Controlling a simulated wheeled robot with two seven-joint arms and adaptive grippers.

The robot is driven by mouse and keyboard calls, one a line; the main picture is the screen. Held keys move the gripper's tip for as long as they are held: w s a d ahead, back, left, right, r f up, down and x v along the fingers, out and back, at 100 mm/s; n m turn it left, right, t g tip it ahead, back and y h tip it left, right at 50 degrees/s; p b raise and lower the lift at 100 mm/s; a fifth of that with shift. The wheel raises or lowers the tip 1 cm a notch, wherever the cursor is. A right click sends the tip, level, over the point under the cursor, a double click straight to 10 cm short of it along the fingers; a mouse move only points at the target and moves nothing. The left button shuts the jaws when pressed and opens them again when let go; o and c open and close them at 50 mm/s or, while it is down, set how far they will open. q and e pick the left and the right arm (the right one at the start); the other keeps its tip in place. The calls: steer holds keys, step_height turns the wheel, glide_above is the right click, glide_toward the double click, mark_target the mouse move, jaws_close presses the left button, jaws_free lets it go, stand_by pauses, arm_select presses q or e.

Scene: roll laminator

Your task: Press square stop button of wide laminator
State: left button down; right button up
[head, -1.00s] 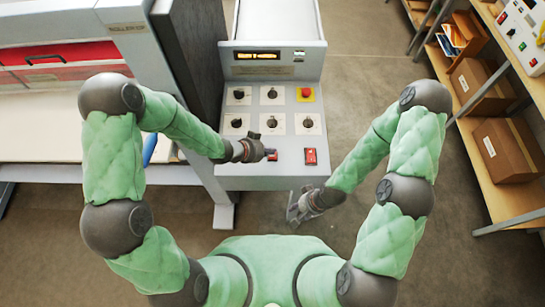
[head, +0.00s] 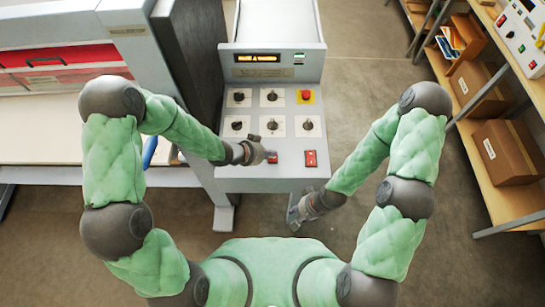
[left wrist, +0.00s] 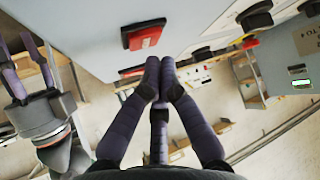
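The laminator's control panel (head: 292,170) has two red square buttons near its front edge. The left red button (head: 272,159) is mostly covered by my left gripper (head: 268,154); the right red button (head: 310,158) is uncovered. In the left wrist view, one red button (left wrist: 143,38) looms large above my left gripper (left wrist: 160,64), whose fingertips are together with nothing between them. Whether they touch the button I cannot tell. My right gripper (head: 294,214) hangs below the panel's front edge; its fingers are apart and empty in the left wrist view (left wrist: 26,70).
Several black knobs (head: 272,123) and a red mushroom button on a yellow plate (head: 306,96) sit farther back on the panel, below a lit display (head: 257,58). A shelf with cardboard boxes (head: 505,150) stands at right. The floor between is clear.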

arm_select(q)
steer(key=shift+f, duration=0.1)
stand_by(0.3)
steer(key=shift+f+b, duration=0.3)
steer(key=shift+b, duration=0.1)
steer(key=shift+f+b, duration=0.3)
steer(key=shift+f, duration=0.1)
stand_by(0.6)
steer(key=shift+r, duration=0.1)
steer(key=shift+r+p, duration=0.75)
step_height(320, 180, up, 5)
steer(key=p, duration=0.4)
stand_by(0.4)
